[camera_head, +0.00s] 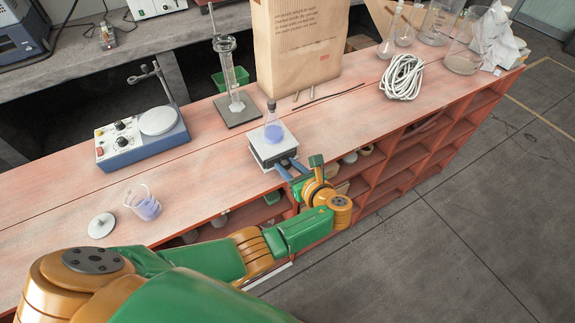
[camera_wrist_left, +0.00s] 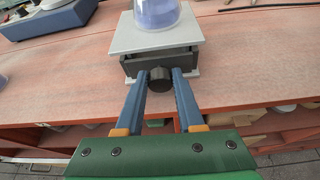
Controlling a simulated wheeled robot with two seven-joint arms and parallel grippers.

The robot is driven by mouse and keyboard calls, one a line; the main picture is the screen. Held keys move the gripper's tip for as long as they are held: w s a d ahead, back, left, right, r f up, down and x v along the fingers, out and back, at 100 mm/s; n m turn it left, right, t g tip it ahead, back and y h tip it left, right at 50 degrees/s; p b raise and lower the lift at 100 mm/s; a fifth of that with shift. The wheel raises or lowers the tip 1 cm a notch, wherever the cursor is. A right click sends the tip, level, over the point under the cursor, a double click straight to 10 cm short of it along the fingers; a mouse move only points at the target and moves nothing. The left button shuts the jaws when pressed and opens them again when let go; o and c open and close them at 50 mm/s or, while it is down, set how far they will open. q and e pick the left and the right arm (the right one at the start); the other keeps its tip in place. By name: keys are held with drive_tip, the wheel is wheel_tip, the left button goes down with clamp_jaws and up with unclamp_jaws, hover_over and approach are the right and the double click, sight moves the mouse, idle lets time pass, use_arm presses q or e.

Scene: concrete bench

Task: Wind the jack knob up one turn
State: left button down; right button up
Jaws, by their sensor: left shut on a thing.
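The lab jack (camera_head: 272,148) stands near the front edge of the red bench, with a flask of blue liquid (camera_head: 273,130) upright on its pale top plate. In the left wrist view the jack's top plate (camera_wrist_left: 155,35) is close ahead, with the flask's base (camera_wrist_left: 157,14) on it. The dark round jack knob (camera_wrist_left: 159,79) sticks out of the jack's front. My left gripper (camera_wrist_left: 159,82) has its two blue fingers on either side of the knob and is shut on it. In the head view the left gripper (camera_head: 289,166) reaches the jack's front from below right. My right gripper is not seen.
A stirrer hotplate (camera_head: 142,140) and a beaker of blue liquid (camera_head: 143,203) stand to the left. A cylinder on a stand (camera_head: 233,90) and a paper bag (camera_head: 297,50) are behind the jack. A coiled white cable (camera_head: 402,77) lies right. Open shelves (camera_head: 405,158) run under the bench edge.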

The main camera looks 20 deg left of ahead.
use_arm(q)
drive_tip(key=shift+f+m+g, duration=0.1)
drive_tip(key=shift+m+g, duration=0.2)
drive_tip(key=shift+m, duration=0.1)
drive_tip(key=shift+y, duration=0.3)
drive_tip(key=c, duration=0.8)
unclamp_jaws()
drive_tip(key=shift+w, duration=0.1)
